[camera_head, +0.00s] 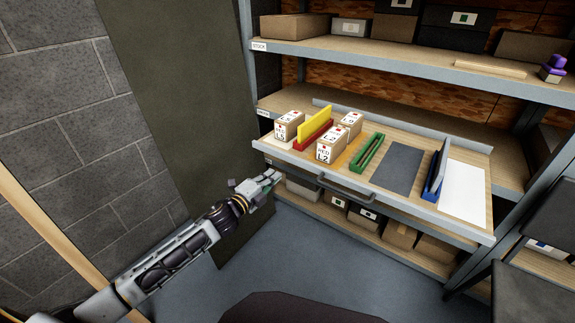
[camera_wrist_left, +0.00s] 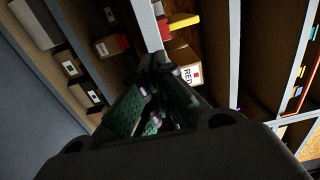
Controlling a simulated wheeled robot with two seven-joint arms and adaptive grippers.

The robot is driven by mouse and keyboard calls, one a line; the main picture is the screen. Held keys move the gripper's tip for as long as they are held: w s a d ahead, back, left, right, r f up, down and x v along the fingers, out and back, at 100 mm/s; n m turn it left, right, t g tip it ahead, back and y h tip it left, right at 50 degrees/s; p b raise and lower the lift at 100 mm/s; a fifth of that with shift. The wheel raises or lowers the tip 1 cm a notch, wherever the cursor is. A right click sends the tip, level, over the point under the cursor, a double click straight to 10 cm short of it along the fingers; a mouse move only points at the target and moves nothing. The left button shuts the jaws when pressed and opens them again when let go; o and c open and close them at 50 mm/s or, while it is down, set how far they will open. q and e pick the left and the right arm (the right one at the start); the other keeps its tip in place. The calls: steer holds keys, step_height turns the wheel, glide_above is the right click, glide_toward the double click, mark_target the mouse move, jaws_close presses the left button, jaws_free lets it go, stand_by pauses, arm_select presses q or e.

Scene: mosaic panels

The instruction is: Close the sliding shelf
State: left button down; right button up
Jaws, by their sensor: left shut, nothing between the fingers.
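The sliding shelf (camera_head: 405,202) is a wooden tray with a grey metal front, pulled out from the rack in the head view. A dark handle (camera_head: 345,187) runs along its front. My left gripper (camera_head: 272,177) is shut and empty at the shelf's front left corner, left of the handle. I cannot tell whether it touches the shelf front. In the left wrist view the gripper's fingers (camera_wrist_left: 158,70) are together close to the light shelf front (camera_wrist_left: 150,28). My right gripper is not in view.
On the sliding shelf are small labelled boxes (camera_head: 325,152), a yellow panel in a red holder (camera_head: 314,128), a green holder (camera_head: 368,152), a grey sheet (camera_head: 399,167), a blue panel (camera_head: 436,174) and a white sheet (camera_head: 463,191). A dark chair (camera_head: 545,235) stands at right.

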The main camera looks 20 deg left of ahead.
mark_target(292, 159)
arm_select(q)
steer(key=shift+b+x, duration=0.8)
steer(key=shift+x, duration=2.65)
steer(key=shift+b+x, duration=0.3)
steer(key=shift+x, duration=0.65)
steer(key=shift+w+d+f, duration=0.1)
steer(key=shift+w, duration=0.1)
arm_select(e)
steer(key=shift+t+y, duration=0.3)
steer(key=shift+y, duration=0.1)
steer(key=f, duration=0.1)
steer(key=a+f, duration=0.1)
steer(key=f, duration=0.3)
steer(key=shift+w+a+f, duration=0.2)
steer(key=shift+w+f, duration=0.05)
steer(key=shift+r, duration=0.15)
arm_select(q)
steer(key=shift+w, duration=0.1)
